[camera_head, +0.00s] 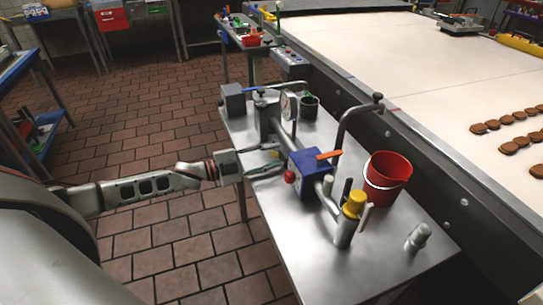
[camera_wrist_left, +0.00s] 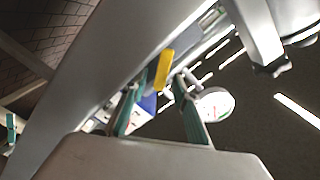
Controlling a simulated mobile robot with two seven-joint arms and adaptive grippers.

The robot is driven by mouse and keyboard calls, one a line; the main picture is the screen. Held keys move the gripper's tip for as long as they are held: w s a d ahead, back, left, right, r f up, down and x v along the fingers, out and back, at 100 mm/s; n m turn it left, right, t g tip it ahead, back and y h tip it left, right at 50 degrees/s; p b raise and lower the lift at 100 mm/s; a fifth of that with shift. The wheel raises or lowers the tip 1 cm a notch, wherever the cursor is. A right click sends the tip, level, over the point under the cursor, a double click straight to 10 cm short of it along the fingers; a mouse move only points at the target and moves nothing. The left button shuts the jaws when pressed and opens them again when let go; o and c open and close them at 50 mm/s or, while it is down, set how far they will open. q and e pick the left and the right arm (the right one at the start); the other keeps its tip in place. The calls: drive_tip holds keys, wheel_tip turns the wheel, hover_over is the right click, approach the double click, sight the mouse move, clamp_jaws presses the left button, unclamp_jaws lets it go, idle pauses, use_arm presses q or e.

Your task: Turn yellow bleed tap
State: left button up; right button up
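The yellow tap handle (camera_wrist_left: 165,68) shows in the left wrist view as a short yellow bar, just beyond and between my fingertips. In the head view a small yellow bit (camera_head: 276,153) shows by my upper finger and may be this handle. My left gripper (camera_head: 281,160) reaches in from the left over the steel table's near edge, beside the pipework. Its teal fingers are apart and empty, also in the left wrist view (camera_wrist_left: 157,90). I cannot tell whether a finger touches the handle. My right gripper is not in view.
The steel table (camera_head: 335,265) carries a blue box (camera_head: 308,177) with an orange lever, a round gauge (camera_head: 288,106), a red bucket (camera_head: 385,180) and a yellow-capped cylinder (camera_head: 347,226). A curved pipe (camera_head: 342,125) stands behind. A conveyor (camera_head: 370,60) runs along the far side.

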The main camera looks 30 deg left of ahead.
use_arm(q)
drive_tip(key=shift+c, duration=0.3)
clamp_jaws()
